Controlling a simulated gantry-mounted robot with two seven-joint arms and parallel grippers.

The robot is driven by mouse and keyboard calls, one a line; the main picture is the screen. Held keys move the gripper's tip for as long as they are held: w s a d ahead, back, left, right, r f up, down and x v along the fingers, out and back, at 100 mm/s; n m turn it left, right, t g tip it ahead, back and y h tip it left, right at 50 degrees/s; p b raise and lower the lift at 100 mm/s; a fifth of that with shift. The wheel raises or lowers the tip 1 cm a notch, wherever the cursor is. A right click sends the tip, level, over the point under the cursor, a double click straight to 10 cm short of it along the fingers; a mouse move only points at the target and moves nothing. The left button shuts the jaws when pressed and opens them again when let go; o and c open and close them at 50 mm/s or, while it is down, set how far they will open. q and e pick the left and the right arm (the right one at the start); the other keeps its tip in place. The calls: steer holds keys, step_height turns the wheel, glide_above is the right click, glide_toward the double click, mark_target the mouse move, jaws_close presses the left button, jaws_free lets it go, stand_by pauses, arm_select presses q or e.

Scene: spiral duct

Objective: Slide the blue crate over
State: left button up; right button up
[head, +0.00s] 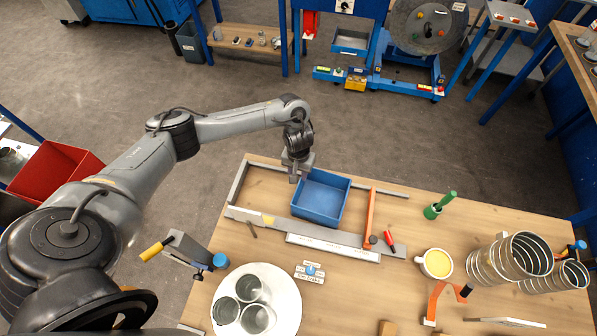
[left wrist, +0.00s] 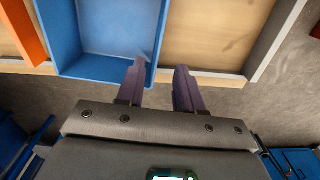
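The blue crate (head: 321,197) is open-topped and looks empty. It sits on the wooden table inside a low grey metal frame, with an orange bar (head: 369,214) to its right. My left gripper (head: 297,174) is at the crate's far left corner in the head view. In the left wrist view my left gripper (left wrist: 160,67) has its two fingers apart, with the side wall of the blue crate (left wrist: 105,30) showing between them. One finger overlaps the crate's inside and the other is outside it. I cannot tell whether they touch the wall. My right gripper is not in view.
A grey rail (head: 300,232) runs along the crate's near side. A red marker (head: 389,240), a green-handled tool (head: 437,207) and a yellow-filled cup (head: 435,263) stand to the right. Spiral ducts (head: 512,258) stand at far right.

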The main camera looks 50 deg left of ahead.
mark_target(299, 184)
arm_select(q)
step_height(299, 184, down, 11)
steer(key=b, duration=0.2)
steer(key=shift+r+b, duration=0.1)
steer(key=shift+b, duration=0.25)
stand_by(0.4)
jaws_close()
stand_by(0.6)
stand_by(0.6)
